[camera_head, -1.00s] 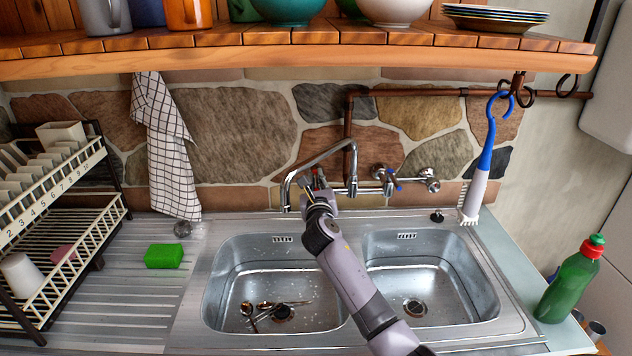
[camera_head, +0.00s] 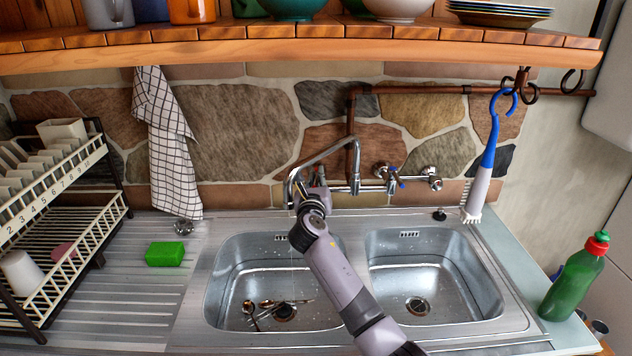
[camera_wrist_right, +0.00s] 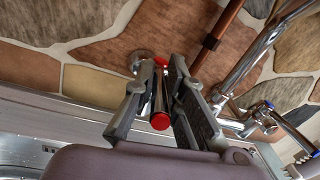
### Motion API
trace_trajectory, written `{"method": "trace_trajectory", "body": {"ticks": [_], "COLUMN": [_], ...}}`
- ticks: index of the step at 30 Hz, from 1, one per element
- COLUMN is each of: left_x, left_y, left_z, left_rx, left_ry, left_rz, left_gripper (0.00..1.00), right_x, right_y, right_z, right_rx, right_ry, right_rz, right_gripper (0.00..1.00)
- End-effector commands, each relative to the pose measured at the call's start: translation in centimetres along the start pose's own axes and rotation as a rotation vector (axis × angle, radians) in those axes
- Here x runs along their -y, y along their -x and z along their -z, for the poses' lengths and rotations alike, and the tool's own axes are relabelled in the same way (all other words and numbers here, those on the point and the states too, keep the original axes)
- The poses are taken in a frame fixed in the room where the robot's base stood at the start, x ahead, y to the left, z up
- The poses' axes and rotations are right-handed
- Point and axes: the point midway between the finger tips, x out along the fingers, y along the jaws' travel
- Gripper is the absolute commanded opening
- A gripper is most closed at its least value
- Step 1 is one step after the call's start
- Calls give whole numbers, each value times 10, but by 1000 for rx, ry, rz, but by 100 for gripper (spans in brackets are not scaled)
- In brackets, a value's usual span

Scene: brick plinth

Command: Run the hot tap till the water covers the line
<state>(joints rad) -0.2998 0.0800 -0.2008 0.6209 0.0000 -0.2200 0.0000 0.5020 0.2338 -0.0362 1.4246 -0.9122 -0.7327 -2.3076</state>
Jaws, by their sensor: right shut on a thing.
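My right gripper (camera_head: 308,192) is at the hot tap, under the arched spout (camera_head: 322,153). In the right wrist view its fingers (camera_wrist_right: 158,88) are shut on the hot tap's handle (camera_wrist_right: 160,121), which has a red end cap. The cold tap (camera_head: 390,180), with a blue mark, stands to the right. The left basin (camera_head: 225,290) lies below the spout, with some cutlery (camera_head: 258,312) near its drain. A faint thin vertical streak below the spout may be water. I see no pooled water and cannot make out the line. My left gripper is out of view.
A wooden shelf (camera_head: 300,58) with crockery overhangs the sink. A dish rack (camera_head: 60,235) and green sponge (camera_head: 165,254) are on the left. The right basin (camera_head: 450,290) is empty.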

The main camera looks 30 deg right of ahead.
Motion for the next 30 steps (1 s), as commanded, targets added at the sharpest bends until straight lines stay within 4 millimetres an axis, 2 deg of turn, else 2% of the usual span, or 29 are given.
{"method": "trace_trajectory", "body": {"ticks": [9, 10, 18, 30], "left_x": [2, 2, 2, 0], "left_y": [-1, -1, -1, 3], "left_z": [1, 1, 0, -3], "left_rx": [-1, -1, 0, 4], "left_ry": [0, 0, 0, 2], "left_rz": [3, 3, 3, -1], "left_gripper": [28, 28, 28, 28], "right_x": [-1, -1, -1, 0], "right_y": [1, 1, 0, 0], "right_z": [1, 1, 0, 0], "right_rx": [-2, -2, -2, 1], "right_ry": [1, 1, 1, 3], "right_rz": [12, 12, 12, -13], "right_gripper": [0, 13, 31, 31]}}
